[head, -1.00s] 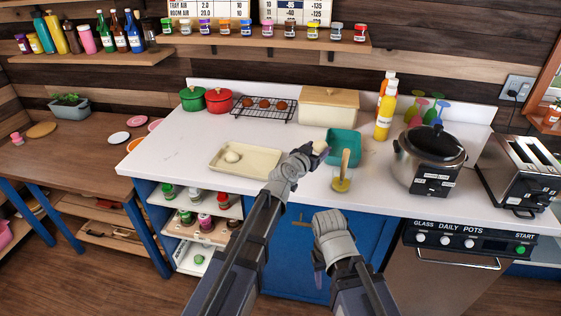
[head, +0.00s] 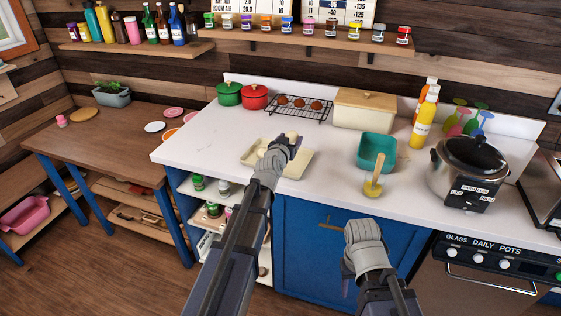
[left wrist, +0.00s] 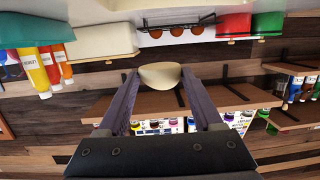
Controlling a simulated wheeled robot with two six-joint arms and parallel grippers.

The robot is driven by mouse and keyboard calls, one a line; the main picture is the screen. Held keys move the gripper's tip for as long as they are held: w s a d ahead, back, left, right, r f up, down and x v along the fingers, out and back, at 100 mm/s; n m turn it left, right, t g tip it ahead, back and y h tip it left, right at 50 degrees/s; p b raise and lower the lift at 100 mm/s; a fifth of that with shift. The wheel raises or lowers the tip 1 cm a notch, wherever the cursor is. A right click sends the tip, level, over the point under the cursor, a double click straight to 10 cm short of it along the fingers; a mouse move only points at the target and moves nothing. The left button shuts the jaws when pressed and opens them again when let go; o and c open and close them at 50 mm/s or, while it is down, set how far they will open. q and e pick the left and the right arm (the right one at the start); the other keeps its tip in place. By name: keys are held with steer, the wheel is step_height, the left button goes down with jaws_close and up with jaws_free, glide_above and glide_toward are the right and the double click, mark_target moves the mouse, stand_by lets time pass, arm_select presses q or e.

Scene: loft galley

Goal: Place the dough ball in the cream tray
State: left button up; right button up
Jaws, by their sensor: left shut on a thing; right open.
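The dough ball (left wrist: 160,76) is pale and rounded, held between the two fingertips of my left gripper (left wrist: 158,88) in the left wrist view. In the head view my left gripper (head: 290,142) is over the cream tray (head: 301,165), with a bit of the dough ball (head: 292,135) showing at its tips. The tray is shallow and rectangular and lies on the white counter; my gripper and arm hide its middle. I cannot tell how high the ball is above the tray. My right gripper (head: 347,285) is open and low, in front of the blue cabinet.
A wire rack with brown balls (head: 299,107), a bread box (head: 363,110) and red (head: 254,97) and green pots (head: 229,94) stand behind. Counter left of the tray is clear.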

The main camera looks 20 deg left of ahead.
mark_target(289, 167)
arm_select(q)
steer(key=shift+f+b, duration=4.8)
steer(key=shift+f, duration=0.15)
steer(key=shift+f, duration=0.1)
steer(key=shift+f+b, duration=0.25)
steer(key=shift+b, duration=0.15)
steer(key=o, duration=1.4)
steer(key=shift+s+d, duration=0.1)
steer(key=shift+d, duration=0.05)
steer(key=shift+c, duration=0.2)
steer(key=shift+r, duration=0.15)
steer(key=shift+r+p, duration=0.35)
steer(key=shift+p, duration=0.2)
steer(key=s+r+p, duration=0.2)
steer(key=s, duration=0.9)
steer(key=shift+s, duration=0.3)
